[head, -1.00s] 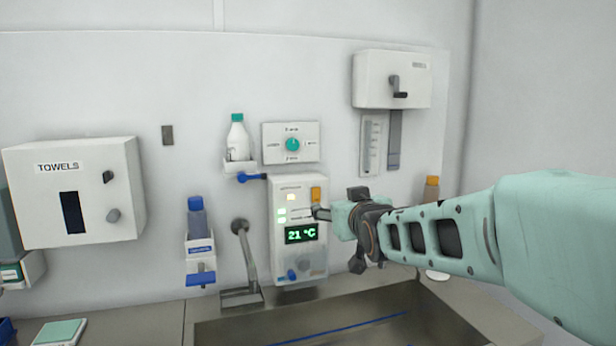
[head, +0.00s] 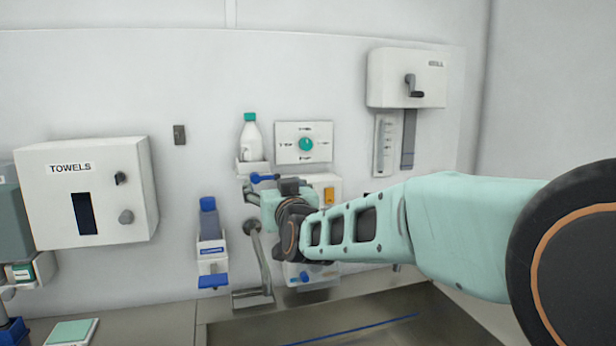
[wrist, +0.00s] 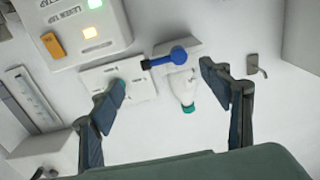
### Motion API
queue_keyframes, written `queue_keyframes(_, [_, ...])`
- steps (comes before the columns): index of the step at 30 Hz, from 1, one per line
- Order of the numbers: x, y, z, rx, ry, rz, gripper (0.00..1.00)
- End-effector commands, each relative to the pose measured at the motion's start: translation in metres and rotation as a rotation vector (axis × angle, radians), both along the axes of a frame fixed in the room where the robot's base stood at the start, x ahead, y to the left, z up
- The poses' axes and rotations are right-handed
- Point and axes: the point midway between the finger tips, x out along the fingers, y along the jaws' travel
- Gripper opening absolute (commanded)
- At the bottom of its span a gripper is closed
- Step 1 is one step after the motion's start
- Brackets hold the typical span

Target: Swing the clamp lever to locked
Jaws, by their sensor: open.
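The blue lever (head: 264,178) sticks out sideways at the upper left of the white display unit, below the white bottle. I take it to be the clamp lever; no label for it is readable. In the wrist view its round blue knob (wrist: 179,55) is at the right end of a dark and blue stem. My gripper (head: 256,194) is in front of the wall just below the lever. In the wrist view my gripper (wrist: 165,82) is open, and the lever shows beyond the fingertips, between them. The fingers look empty and apart from the lever.
The display unit (head: 329,190) is mostly hidden behind my arm. The bottle (head: 250,138) on its shelf and the dial plate (head: 292,143) are close above the lever. A metal spout (head: 262,262) and the blue-capped dispenser (head: 209,225) are below and left. The sink (head: 350,322) lies underneath.

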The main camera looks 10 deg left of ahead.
Motion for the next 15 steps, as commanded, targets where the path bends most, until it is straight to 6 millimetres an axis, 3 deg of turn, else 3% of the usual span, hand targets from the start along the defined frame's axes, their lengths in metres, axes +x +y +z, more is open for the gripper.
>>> queue_keyframes(6, [0.030, 0.014, 0.001, 0.001, 0.003, 0.000, 0.71])
queue_keyframes(15, [0.055, 0.026, 0.000, 0.000, 0.002, -0.001, 0.71])
